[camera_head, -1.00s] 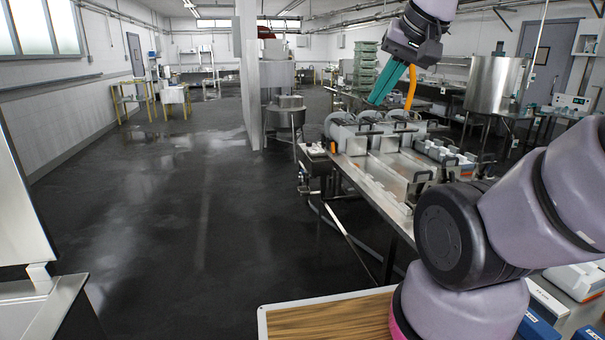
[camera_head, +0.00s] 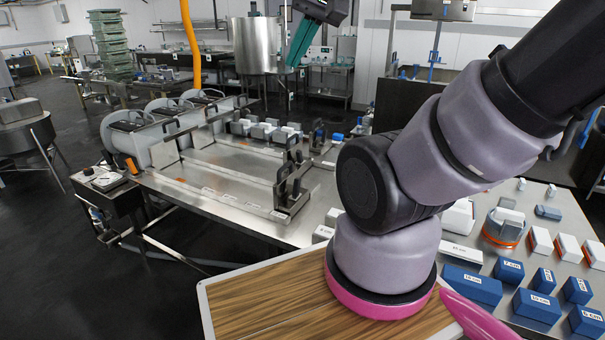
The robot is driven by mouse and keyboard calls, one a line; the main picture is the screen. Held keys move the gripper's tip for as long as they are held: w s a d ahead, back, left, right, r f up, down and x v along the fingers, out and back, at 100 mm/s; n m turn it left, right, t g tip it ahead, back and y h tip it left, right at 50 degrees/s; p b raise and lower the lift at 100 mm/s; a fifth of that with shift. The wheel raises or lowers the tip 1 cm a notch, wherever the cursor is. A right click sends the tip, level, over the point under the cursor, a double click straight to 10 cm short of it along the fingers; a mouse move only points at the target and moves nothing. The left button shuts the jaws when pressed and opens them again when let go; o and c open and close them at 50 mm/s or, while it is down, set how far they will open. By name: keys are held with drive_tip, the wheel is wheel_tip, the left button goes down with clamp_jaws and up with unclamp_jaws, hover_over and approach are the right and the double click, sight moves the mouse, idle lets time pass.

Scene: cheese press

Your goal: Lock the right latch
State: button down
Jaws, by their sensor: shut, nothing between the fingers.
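My gripper (camera_head: 297,62) hangs at the top of the head view, its two teal fingers together and nothing between them. It is well above the steel press table (camera_head: 232,166) and touches nothing I can see. Dark upright clamps with handles (camera_head: 291,188) stand at the table's near right side. Another dark clamp (camera_head: 318,134) stands farther back. At the table's left end are grey cylinders (camera_head: 157,150) with dark tops and thin handles. I cannot tell which of these parts is the right latch, or whether it is locked.
Several grey-white blocks (camera_head: 262,130) stand in a row on the table. At the right, a steel bench (camera_head: 553,226) holds blue boxes (camera_head: 471,285) and white blocks. The dark floor at the left is open.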

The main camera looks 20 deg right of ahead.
drive_tip(key=shift+w, duration=0.35)
drive_tip(key=w+d+f+m+g, duration=0.1)
drive_tip(key=w+d+m+g, duration=0.2)
drive_tip(key=w, duration=1.2)
drive_tip(key=w+d+f+m+g+h, duration=0.1)
drive_tip(key=w+d+f, duration=0.2)
drive_tip(key=w+f, duration=0.3)
drive_tip(key=w+d+f+m+h, duration=0.1)
drive_tip(key=w+d+f, duration=0.3)
drive_tip(key=w, duration=0.4)
drive_tip(key=w+d+f+m+g, duration=0.1)
drive_tip(key=w+d+f, duration=0.2)
drive_tip(key=f, duration=0.7)
drive_tip(key=w+d+f+m+g, duration=0.1)
drive_tip(key=w+d+f, duration=0.2)
drive_tip(key=f, duration=0.7)
drive_tip(key=w+d+f+m+g, duration=0.1)
drive_tip(key=w+d+f, duration=0.3)
drive_tip(key=f, duration=0.7)
drive_tip(key=shift+d+g+h, duration=0.25)
drive_tip(key=shift+g+h, duration=0.05)
drive_tip(key=shift+f, duration=0.1)
